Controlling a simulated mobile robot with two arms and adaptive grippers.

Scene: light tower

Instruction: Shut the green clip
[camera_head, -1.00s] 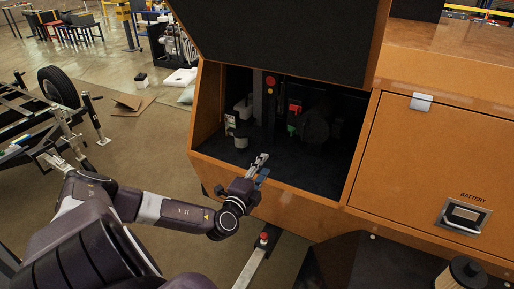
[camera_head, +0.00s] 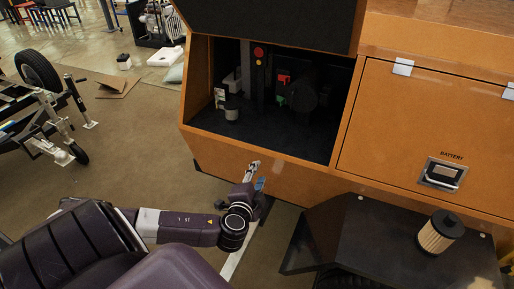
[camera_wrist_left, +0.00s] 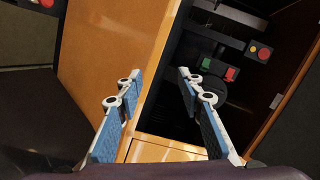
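The green clip (camera_head: 280,98) is a small green piece inside the dark open compartment of the orange cabinet, just below a red piece (camera_head: 283,79). In the left wrist view the green clip (camera_wrist_left: 206,63) shows beside the red piece (camera_wrist_left: 231,74), beyond the right-hand finger. It is too small to tell its exact position. My left gripper (camera_head: 253,173) is in front of the cabinet, below the compartment's front edge, apart from the clip. In the left wrist view my left gripper (camera_wrist_left: 157,82) has its fingers wide apart with nothing between them. My right gripper is not in view.
The orange cabinet front (camera_head: 290,180) and compartment walls border the opening. A raised dark lid (camera_head: 275,20) hangs above. A closed battery door (camera_head: 400,130) is to the right. A filter canister (camera_head: 440,232) stands on a black step (camera_head: 385,245).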

